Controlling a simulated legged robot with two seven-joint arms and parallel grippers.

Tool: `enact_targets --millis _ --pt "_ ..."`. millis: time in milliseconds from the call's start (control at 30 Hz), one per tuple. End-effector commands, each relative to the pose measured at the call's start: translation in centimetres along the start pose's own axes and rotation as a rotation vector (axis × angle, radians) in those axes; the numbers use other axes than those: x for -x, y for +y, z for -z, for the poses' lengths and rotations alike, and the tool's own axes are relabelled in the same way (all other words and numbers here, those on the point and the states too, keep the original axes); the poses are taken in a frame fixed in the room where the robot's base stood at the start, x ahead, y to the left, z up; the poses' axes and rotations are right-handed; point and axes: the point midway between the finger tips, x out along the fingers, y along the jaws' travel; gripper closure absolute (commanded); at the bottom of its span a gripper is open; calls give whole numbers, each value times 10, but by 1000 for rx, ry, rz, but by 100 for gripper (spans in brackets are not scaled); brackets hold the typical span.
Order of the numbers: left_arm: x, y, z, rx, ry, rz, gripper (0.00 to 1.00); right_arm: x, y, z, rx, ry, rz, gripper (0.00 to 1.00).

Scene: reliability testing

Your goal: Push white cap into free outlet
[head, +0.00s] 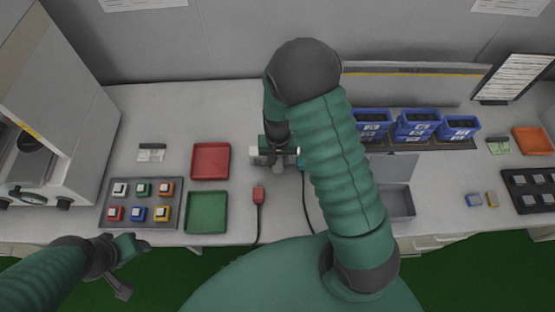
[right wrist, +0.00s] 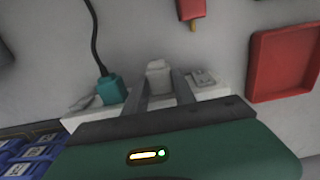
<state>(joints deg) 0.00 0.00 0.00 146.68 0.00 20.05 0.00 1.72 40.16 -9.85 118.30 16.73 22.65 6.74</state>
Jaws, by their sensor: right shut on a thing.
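The white cap (right wrist: 158,76) is between the two fingers of my right gripper (right wrist: 162,92), which is shut on it. It is over the middle of the white outlet strip (right wrist: 132,104); I cannot tell how far it sits in an outlet. An uncovered outlet (right wrist: 203,78) shows to its right in the right wrist view, and a teal plug (right wrist: 110,89) with a black cable is on its left. In the head view my right gripper (head: 277,161) hides most of the strip (head: 254,152). My left gripper (head: 128,268) is empty at the lower left, off the table's front edge.
A red plug (head: 259,194) lies in front of the strip. Red (head: 210,161) and green (head: 207,212) trays and a button panel (head: 125,203) are to the left. Blue bins (head: 417,125) and a grey box (head: 398,203) are to the right.

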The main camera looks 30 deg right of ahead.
Motion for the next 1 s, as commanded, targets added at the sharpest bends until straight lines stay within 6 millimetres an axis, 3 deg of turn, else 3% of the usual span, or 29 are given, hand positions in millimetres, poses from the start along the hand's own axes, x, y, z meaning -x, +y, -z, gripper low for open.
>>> enact_targets --millis 1000 --pt "2 0 0 0 0 0 43 1 -1 20 0 13 2 100"
